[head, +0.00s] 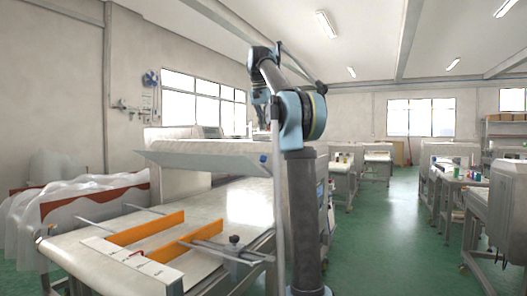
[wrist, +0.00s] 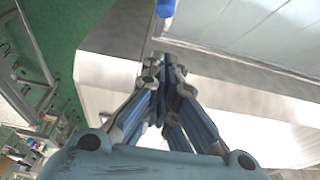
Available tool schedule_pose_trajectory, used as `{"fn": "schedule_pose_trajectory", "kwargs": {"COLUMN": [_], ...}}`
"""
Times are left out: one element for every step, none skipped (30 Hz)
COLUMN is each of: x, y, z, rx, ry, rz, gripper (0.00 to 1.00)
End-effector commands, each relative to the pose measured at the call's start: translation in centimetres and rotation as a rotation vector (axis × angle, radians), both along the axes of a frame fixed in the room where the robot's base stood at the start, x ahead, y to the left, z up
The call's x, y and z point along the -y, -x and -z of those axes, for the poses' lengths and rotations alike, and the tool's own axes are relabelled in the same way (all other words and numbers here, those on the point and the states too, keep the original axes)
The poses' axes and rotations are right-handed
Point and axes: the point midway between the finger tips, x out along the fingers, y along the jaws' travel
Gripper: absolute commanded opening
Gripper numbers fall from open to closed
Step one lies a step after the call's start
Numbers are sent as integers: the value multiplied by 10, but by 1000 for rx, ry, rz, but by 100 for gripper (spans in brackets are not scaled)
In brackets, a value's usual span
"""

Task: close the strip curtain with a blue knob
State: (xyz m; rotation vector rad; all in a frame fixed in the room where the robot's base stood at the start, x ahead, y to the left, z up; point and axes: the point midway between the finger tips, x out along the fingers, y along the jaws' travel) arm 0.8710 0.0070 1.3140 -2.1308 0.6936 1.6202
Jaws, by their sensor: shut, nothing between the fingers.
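The strip curtain (head: 205,160) is a pale, translucent flap on the front of the metal detector, above the conveyor. It sticks out toward me at a slant, raised and open. Its small blue knob (head: 262,158) sits at the right end of the flap. In the wrist view the knob (wrist: 166,8) is at the top edge, partly cut off, beside the grey flap (wrist: 245,35). My gripper (wrist: 167,62) is shut and empty. Its fingertips point toward the knob with a gap between them.
The conveyor bed (head: 225,205) lies below the flap, with orange guide rails (head: 155,228) and a clamp (head: 234,242) on it. Plastic-covered goods (head: 85,205) stand at left. Benches (head: 455,190) stand at right, with clear green floor (head: 375,240) between.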

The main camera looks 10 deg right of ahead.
Motion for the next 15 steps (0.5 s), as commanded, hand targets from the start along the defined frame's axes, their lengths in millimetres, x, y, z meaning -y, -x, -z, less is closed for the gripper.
{"fn": "schedule_pose_trajectory", "kwargs": {"x": [1,2,3,3,4,5,6,7,8,8,9,10,11,12,13], "y": [-1,-2,-3,-4,-5,-6,-8,-8,-10,-10,-11,-13,-14,-15,-16], "z": [7,11,16,21,25,31,35,39,45,50,54,60,65,69,75], "rx": [0,0,0,0,0,0,0,0,0,0,0,0,0,0,0], "ry": [0,0,0,0,0,0,0,0,0,0,0,0,0,0,0], "rz": [1,0,0,0,0,0,0,0,0,0,0,0,0,0,0], "gripper": [0,0,0,0,0,0,0,0,0,0,0,0,0,0,0]}}
